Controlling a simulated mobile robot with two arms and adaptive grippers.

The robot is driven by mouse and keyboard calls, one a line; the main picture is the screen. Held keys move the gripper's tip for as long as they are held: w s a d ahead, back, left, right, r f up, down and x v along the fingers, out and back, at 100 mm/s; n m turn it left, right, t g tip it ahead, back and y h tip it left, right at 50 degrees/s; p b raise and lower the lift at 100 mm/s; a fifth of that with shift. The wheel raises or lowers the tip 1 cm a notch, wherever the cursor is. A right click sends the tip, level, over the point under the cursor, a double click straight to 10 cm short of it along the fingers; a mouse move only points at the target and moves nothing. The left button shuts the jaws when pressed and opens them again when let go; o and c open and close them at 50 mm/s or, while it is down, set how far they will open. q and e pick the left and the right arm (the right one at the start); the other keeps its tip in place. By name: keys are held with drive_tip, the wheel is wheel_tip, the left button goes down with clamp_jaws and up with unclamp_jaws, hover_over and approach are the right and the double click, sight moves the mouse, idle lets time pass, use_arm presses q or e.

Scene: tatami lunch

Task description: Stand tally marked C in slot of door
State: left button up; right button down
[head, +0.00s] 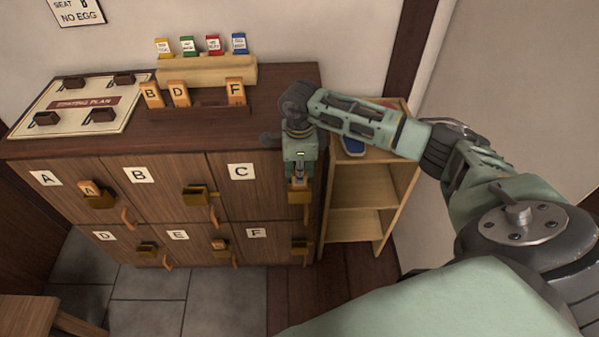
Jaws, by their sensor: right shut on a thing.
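The door marked C (262,199) is the top right door of the wooden cabinet. Its brass slot (300,197) is at the right side of the door. My right gripper (299,180) points down right at this slot and is shut on a small tally, which is mostly hidden between the fingers. Its letter cannot be read, and I cannot tell whether its lower end is inside the slot. My left gripper is not in view.
Tallies B (152,94), D (178,93) and F (235,92) stand in a dark rack (200,112) on the cabinet top. A tally marked A (89,189) stands in door A's slot. A pale shelf (362,187) stands right of the cabinet; a seating plan board (62,98) lies left.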

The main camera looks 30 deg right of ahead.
drive_tip(key=shift+f, duration=0.4)
drive_tip(key=c, duration=1.7)
unclamp_jaws()
drive_tip(key=shift+c, duration=0.2)
drive_tip(key=shift+o, duration=1.1)
drive_tip(key=o, duration=0.4)
drive_tip(key=shift+r, duration=0.15)
drive_tip(key=shift+w+d+r, duration=0.1)
drive_tip(key=shift+w+r, duration=0.1)
drive_tip(key=shift+c, duration=0.8)
